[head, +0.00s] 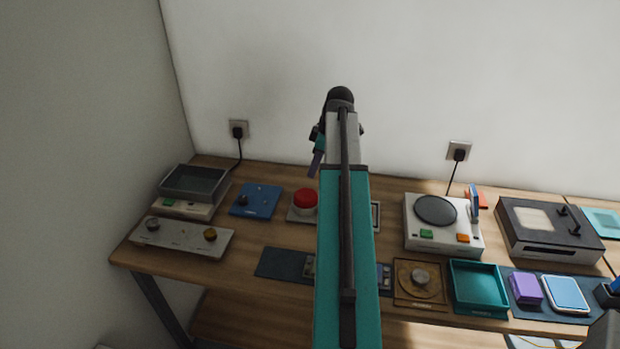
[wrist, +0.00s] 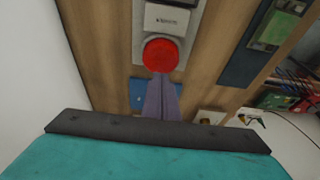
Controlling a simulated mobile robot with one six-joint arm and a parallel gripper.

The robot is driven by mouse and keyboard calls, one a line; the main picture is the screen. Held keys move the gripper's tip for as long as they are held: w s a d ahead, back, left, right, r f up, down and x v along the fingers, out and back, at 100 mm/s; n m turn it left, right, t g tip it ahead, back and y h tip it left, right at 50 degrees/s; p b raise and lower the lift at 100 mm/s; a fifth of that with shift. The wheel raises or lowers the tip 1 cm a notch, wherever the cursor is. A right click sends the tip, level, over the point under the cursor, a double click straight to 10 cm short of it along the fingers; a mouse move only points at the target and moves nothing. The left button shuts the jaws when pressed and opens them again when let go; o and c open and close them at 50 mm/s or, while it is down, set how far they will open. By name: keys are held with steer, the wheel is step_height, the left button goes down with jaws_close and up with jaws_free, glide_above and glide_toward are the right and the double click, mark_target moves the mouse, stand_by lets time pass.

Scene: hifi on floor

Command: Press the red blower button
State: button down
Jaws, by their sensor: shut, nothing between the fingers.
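The red button (head: 305,197) is a round dome on a light grey base plate, left of my arm in the head view. In the wrist view the red button (wrist: 160,54) shows near the top centre, with a white labelled block beside it on the same grey plate. My gripper (head: 315,172) has purple fingers pointing down, above and behind the button in the head view. In the wrist view my gripper (wrist: 161,80) is shut and empty, its tips overlapping the button's lower edge. I cannot tell whether they touch it. My arm hides part of the plate in the head view.
A blue panel (head: 257,201) with a dark knob sits left of the button. A grey tray (head: 194,183) and a knob panel (head: 182,237) lie farther left. A white turntable device (head: 443,225) stands right of my arm. The wall is close behind the table.

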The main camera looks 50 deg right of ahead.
steer(key=shift+b+v, duration=0.5)
steer(key=shift+v, duration=1.8)
steer(key=shift+r, duration=0.15)
